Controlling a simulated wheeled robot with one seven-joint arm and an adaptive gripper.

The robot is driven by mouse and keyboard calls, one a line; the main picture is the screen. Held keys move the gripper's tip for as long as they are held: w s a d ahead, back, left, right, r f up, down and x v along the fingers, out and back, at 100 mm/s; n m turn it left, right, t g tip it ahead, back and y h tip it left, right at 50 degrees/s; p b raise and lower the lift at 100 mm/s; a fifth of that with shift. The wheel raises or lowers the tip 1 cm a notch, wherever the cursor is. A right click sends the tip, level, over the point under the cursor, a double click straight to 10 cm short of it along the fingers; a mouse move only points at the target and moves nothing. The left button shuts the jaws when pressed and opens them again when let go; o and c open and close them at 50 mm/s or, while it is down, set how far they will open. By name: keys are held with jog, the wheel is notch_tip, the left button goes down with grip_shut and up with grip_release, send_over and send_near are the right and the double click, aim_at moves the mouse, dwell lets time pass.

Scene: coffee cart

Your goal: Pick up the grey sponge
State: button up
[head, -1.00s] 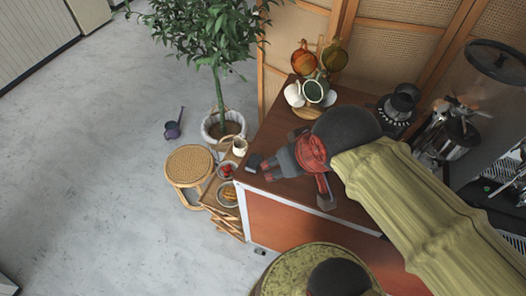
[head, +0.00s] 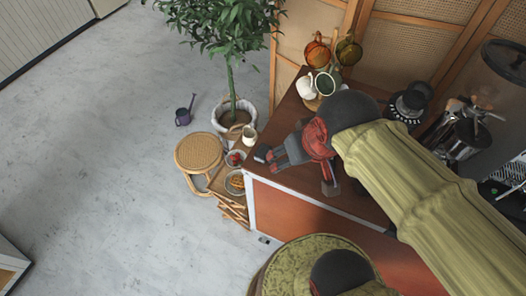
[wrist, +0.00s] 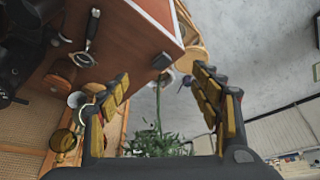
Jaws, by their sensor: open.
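The grey sponge (head: 262,153) is a small dark block lying at the left corner of the wooden counter top (head: 291,108), close to its edge. It also shows in the wrist view (wrist: 161,61), beyond the fingertips and roughly between the two fingers. My gripper (head: 277,161) is above the counter beside the sponge in the head view. In the wrist view my gripper (wrist: 160,85) has its fingers spread wide, with nothing between them. I cannot tell the exact gap between the fingertips and the sponge.
A portafilter (wrist: 90,33) lies on the counter. Cups (head: 325,84) and a grinder (head: 407,105) stand further back. A rattan stool (head: 200,152), a stepped stand with bowls (head: 235,182) and a potted plant (head: 233,112) are beyond the counter's left end. Open floor lies left.

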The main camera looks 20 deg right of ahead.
jog(key=shift+o, duration=0.6)
jog(key=w+f+m+g+p, duration=0.1)
jog(key=w+f+g+p, duration=0.2)
jog(key=w+f+p, duration=0.1)
jog(key=shift+w+d+f+g, duration=0.25)
jog(key=shift+w+f+g, duration=0.15)
jog(key=shift+w+f, duration=0.1)
jog(key=m+g+p, duration=0.1)
jog(key=m+p, duration=0.3)
jog(key=m, duration=1.9)
send_over(264, 151)
jog(key=d, duration=0.1)
jog(key=f, duration=0.9)
jog(key=s+f, duration=0.1)
jog(key=f, duration=0.4)
jog(key=shift+d+f, duration=0.15)
jog(key=shift+f, duration=0.05)
jog(key=m, duration=0.2)
jog(key=shift+w+m, duration=0.3)
jog(key=shift+m, duration=0.1)
notch_tip(264, 151, down, 2)
jog(key=shift+f, duration=0.1)
jog(key=f, duration=0.2)
jog(key=a+f, duration=0.1)
jog(key=f, duration=0.2)
jog(key=shift+w+a, duration=0.1)
jog(key=shift+a, duration=0.05)
jog(key=shift+f, duration=0.3)
jog(key=shift+c, duration=1.1)
jog(key=c, duration=1)
